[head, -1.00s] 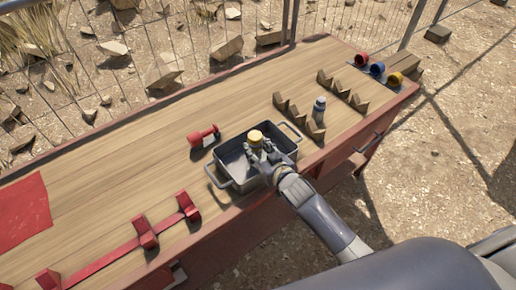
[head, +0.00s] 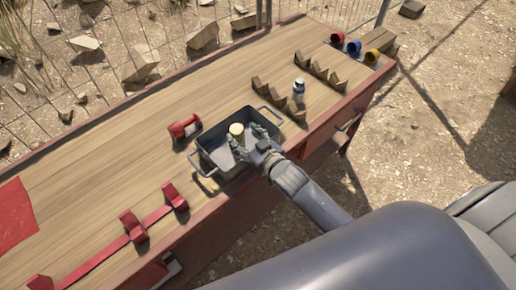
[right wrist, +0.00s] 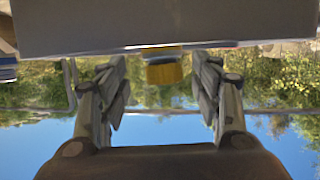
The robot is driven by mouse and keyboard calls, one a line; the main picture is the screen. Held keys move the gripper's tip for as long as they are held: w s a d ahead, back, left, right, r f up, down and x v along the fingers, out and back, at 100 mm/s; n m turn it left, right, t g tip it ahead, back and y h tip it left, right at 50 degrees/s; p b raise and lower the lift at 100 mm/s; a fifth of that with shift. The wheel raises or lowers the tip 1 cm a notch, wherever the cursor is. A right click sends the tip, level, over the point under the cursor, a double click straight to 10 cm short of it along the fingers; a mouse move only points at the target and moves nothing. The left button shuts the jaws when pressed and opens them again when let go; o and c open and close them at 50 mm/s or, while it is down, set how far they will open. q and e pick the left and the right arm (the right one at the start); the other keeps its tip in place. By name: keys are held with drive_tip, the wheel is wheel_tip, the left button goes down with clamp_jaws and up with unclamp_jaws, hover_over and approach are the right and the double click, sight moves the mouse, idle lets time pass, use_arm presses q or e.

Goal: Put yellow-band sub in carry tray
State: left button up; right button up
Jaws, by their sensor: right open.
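The yellow-topped sub (head: 236,129) stands in the grey carry tray (head: 207,172), towards its far side; its lower body is hard to make out. My right gripper (head: 247,143) is open at the tray's near side, its fingers spread and apart from the sub. In the right wrist view the picture is upside down; the sub's yellow part (right wrist: 164,73) shows between the open fingers (right wrist: 163,85), beyond their tips, touching neither. A large grey surface fills the top of that view and hides the rest. My left gripper is not in view.
Red, blue and yellow rings (head: 354,47) sit at the far right end.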

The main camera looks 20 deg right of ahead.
drive_tip(key=v, duration=0.9)
drive_tip(key=shift+b, duration=0.45)
